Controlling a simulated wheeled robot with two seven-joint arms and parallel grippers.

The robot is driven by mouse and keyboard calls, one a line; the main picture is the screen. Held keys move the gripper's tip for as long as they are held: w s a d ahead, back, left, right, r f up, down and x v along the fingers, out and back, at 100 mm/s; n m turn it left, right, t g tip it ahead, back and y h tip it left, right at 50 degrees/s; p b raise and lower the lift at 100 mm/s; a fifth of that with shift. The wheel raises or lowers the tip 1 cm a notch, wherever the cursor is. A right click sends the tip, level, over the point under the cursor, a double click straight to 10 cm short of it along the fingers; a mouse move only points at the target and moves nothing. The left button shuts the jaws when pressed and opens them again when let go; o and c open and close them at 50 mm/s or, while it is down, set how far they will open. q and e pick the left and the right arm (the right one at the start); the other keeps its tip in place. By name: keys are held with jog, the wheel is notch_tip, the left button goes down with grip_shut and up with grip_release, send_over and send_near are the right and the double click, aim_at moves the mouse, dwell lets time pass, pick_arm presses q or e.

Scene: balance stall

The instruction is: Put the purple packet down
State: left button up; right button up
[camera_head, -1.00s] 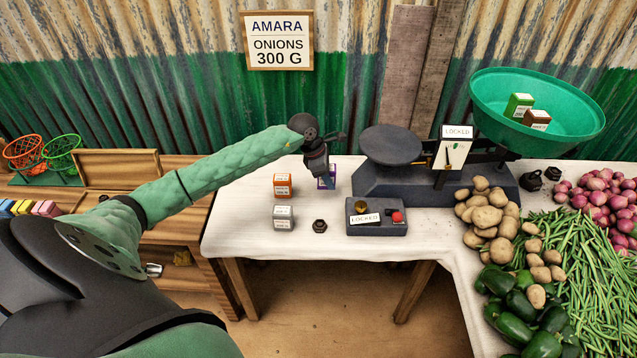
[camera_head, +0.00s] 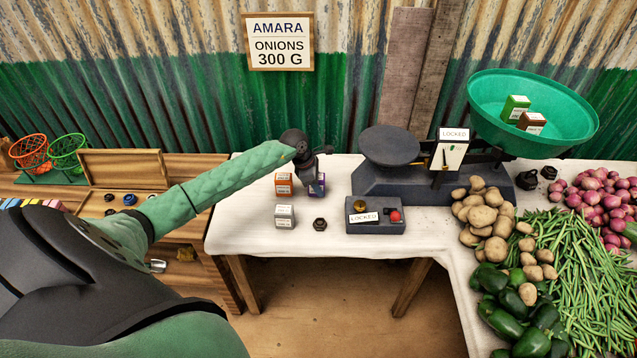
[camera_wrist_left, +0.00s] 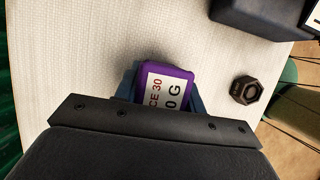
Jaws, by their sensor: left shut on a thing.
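The purple packet (camera_head: 318,187) is at the tip of my left gripper (camera_head: 314,179), just right of the orange packet. In the left wrist view the purple packet (camera_wrist_left: 165,82) sits between the two fingers, its white label facing the camera. My left gripper (camera_wrist_left: 163,90) is shut on it. The packet is at or very near the white tabletop; I cannot tell whether its base touches. My right gripper is not in view.
The orange packet (camera_head: 283,184) stands close on the left, a grey packet (camera_head: 284,216) nearer the front. A dark hex weight (camera_head: 320,224) and a locked control box (camera_head: 376,222) lie in front and right. The scale (camera_head: 400,178) stands to the right.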

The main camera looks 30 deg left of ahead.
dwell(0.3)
pick_arm(q)
jog(key=shift+f, duration=0.1)
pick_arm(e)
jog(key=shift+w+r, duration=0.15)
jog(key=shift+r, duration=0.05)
pick_arm(q)
jog(key=o, duration=1.1)
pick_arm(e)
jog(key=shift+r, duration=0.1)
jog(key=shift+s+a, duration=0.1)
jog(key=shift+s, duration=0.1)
pick_arm(q)
jog(key=shift+a+r, duration=0.15)
jog(key=shift+r, duration=0.2)
jog(key=shift+s+a+r+b, duration=0.1)
jog(key=shift+a+r+b, duration=0.05)
jog(key=shift+r+b, duration=0.15)
jog(key=b+v, duration=0.3)
jog(key=v, duration=0.7)
jog(key=shift+s+r, duration=0.15)
jog(key=shift+r, duration=0.2)
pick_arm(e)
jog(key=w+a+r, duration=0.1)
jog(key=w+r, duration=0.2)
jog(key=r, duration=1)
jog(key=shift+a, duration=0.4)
